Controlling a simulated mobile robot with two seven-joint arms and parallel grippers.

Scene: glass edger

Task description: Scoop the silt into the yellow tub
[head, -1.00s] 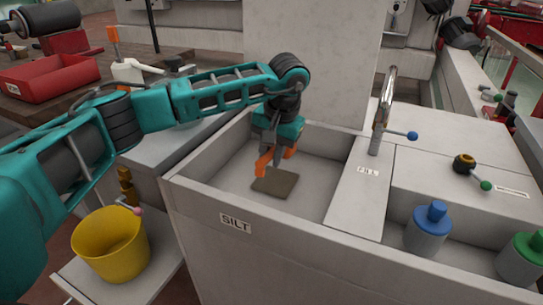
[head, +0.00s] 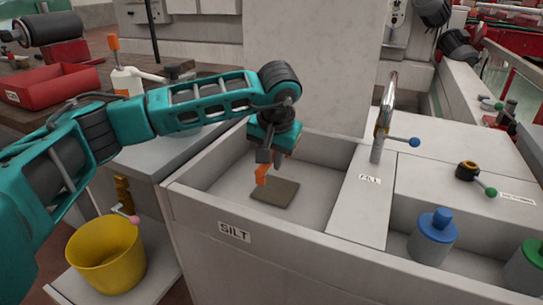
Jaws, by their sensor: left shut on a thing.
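The brown-grey silt (head: 275,193) looks like a flat patch on the floor of the grey basin (head: 231,188) labelled SILT. My left gripper (head: 265,163) points down inside the basin, just above and behind the left part of the silt. It is shut on an orange tool (head: 262,175), whose shape is mostly hidden by the gripper. I cannot tell whether the tool touches the silt. The yellow tub (head: 105,265) stands upright on a low grey shelf at the lower left, outside the basin. My right gripper is not in view.
A tap (head: 383,118) with a blue-tipped lever stands right of the basin. Blue-capped (head: 433,240) and green-capped (head: 527,268) containers sit in the right trough. A red bin (head: 57,86) is on the left bench. The basin wall stands between silt and tub.

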